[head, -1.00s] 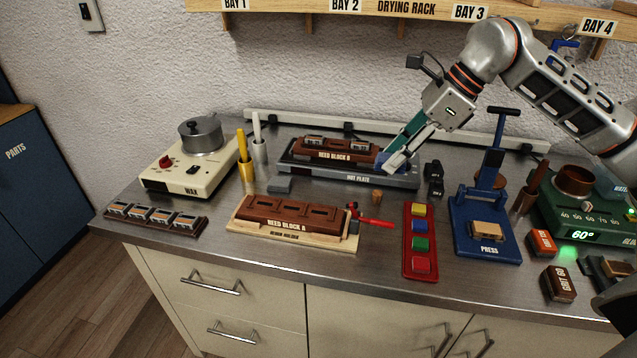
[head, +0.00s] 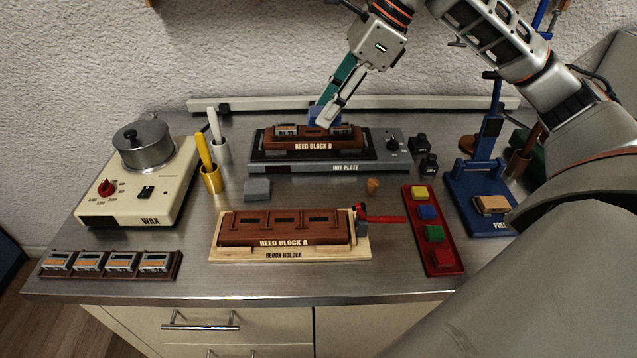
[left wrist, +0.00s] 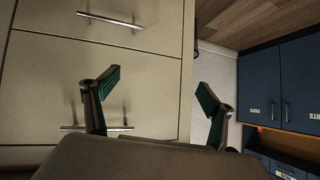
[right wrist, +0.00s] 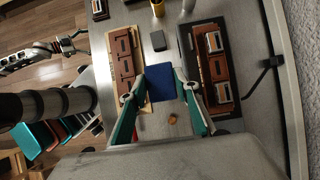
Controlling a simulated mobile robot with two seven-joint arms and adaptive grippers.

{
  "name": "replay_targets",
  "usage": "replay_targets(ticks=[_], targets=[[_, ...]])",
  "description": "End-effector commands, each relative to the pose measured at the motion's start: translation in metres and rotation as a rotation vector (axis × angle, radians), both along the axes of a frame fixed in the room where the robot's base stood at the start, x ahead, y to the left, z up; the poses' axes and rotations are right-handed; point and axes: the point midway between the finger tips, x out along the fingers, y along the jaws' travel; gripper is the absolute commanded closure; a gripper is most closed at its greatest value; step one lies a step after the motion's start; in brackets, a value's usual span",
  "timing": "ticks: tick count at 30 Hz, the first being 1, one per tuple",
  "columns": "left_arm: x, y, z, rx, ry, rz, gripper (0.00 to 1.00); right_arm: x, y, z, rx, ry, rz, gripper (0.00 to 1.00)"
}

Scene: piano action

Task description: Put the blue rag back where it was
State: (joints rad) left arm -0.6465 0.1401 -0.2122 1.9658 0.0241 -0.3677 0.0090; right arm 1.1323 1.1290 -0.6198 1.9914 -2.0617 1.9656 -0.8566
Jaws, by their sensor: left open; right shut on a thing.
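In the right wrist view, the rag (right wrist: 160,84) is a blue square between the fingertips, seen between the two reed blocks. My left gripper (left wrist: 155,88) is open and empty in front of the cabinet drawers, outside the head view.
Reed Block A (head: 285,230) sits in its wooden holder in front. The wax pot (head: 144,146), a grey block (head: 257,189), a small cork-like piece (head: 373,185), a red tray (head: 447,262) and the blue press (head: 468,205) surround it. My right arm hides the bench's right side.

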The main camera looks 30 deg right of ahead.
Motion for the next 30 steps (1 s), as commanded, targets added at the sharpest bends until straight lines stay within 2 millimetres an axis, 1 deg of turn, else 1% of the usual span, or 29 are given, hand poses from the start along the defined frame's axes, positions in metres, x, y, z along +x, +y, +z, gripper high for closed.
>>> replay_targets(ticks=[1,6,15,18,25,30], targets=[[-0.003,0.0,-0.006,0.0,0.006,0.0,0.16,-0.001,0.0,-0.017,-0.001,0.01,0.0,0.89],[-0.008,0.0,-0.017,0.006,0.018,-0.003,0.16,-0.001,0.0,-0.058,-0.001,0.011,0.001,0.89],[-0.002,0.002,-0.018,0.017,0.007,-0.004,0.16,-0.001,0.0,-0.124,0.0,0.009,0.001,0.89],[-0.001,0.003,-0.018,0.019,0.004,-0.003,0.16,-0.001,0.0,-0.138,0.0,0.007,0.0,0.89],[0.0,0.004,-0.018,0.02,0.0,-0.003,0.16,-0.001,0.0,-0.155,0.0,0.004,0.0,0.89],[0.001,0.004,-0.019,0.021,0.0,-0.002,0.16,-0.001,0.0,-0.179,0.001,0.005,0.0,0.89]])
